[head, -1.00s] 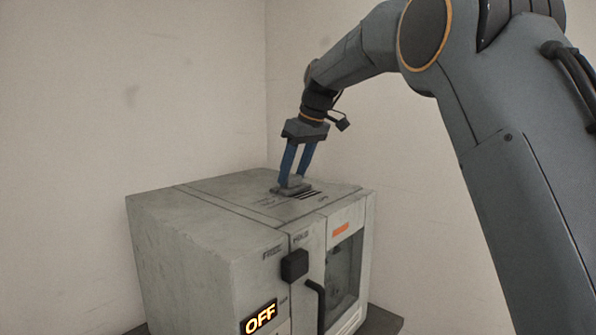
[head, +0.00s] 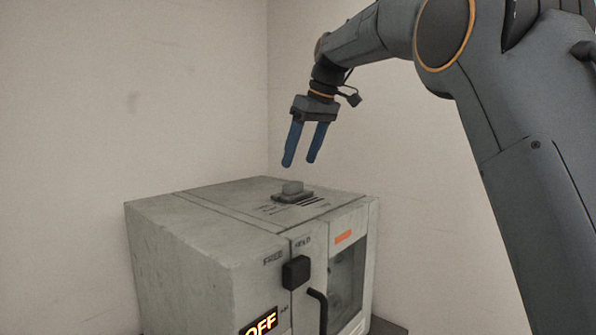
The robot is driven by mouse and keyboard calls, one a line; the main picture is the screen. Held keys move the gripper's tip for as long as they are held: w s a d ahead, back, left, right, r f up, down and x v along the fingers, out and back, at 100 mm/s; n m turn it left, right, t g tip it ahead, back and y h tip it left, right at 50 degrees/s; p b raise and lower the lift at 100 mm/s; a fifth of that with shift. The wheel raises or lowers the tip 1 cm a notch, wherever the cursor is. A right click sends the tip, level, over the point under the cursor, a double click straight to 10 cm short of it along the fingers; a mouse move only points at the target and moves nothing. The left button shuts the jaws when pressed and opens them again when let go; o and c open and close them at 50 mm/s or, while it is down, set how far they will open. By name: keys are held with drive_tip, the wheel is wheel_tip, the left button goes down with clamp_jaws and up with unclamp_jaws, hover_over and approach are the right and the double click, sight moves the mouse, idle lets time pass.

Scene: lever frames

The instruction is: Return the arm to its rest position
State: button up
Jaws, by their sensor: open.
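My gripper (head: 302,163) hangs in the air above the top of a grey box-shaped machine (head: 190,245). Its two blue fingers point down and are apart, with nothing between them. Below the fingertips, a small grey lever or knob (head: 292,188) sits on a dark plate on the machine's top. A clear gap shows between the fingers and the knob. My arm reaches in from the upper right.
Pale walls (head: 130,100) meet in a corner behind. Air above the machine is free.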

drive_tip(key=shift+s+d+r, duration=0.1)
drive_tip(key=shift+d+r, duration=0.05)
drive_tip(key=shift+r, duration=0.2)
